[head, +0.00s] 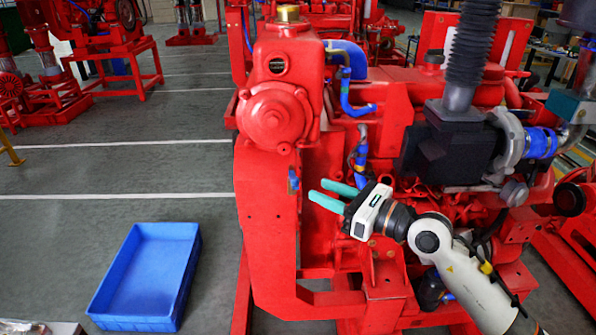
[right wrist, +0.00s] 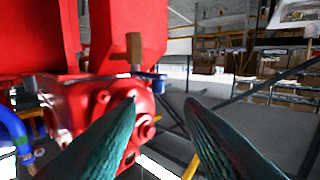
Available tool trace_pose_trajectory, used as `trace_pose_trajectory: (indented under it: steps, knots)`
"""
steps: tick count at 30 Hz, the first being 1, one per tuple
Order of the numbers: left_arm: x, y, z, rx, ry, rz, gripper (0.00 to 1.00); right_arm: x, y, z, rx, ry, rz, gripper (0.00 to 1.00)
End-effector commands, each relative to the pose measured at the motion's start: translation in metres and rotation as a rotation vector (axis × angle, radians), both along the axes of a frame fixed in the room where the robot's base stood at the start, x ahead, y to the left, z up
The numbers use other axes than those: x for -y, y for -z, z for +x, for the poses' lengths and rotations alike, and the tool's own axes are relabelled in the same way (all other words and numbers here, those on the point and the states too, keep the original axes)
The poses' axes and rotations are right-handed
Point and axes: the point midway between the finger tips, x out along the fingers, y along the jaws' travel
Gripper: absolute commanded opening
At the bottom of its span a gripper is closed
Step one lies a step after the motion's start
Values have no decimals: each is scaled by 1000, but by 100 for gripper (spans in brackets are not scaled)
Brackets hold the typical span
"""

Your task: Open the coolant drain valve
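The red diesel pumpset (head: 268,215) fills the middle of the head view. A small blue valve handle (head: 293,180) shows on its front red housing, left of my right gripper (head: 318,189). The gripper's two teal fingers are apart and empty, pointing left toward the handle with a gap between. In the right wrist view, the open fingers (right wrist: 160,102) frame the scene; beyond the left fingertip are a brass-coloured fitting (right wrist: 134,48) and a blue piece (right wrist: 152,78), apart from the fingers. My left gripper is not in view.
An empty blue crate (head: 136,312) lies on the grey floor at left. Blue hoses (head: 358,100) and a black ribbed duct (head: 470,55) are close to the right arm. More red machines stand behind. The floor left of the pumpset is otherwise mostly clear.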

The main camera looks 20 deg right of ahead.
Motion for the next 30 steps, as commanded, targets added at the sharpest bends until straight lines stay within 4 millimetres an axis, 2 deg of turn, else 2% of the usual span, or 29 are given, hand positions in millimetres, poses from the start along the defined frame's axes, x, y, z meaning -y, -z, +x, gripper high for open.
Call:
trace_pose_trajectory:
  steps: [1,6,12,24,26,30]
  knots:
    - [0,-8,0,0,0,0,46,-7,-5,10,2,0,6,34]
    - [0,-17,2,3,-1,-1,46,-28,-5,37,2,0,5,34]
    - [2,-22,8,13,-1,-3,46,-43,-2,58,1,1,5,34]
    - [6,-23,9,15,-1,-7,46,-48,-1,65,0,0,3,34]
    - [6,-23,9,15,-1,-7,46,-48,-1,65,0,0,3,27]
    - [6,-23,9,15,0,-8,46,-48,-1,64,0,0,3,4]
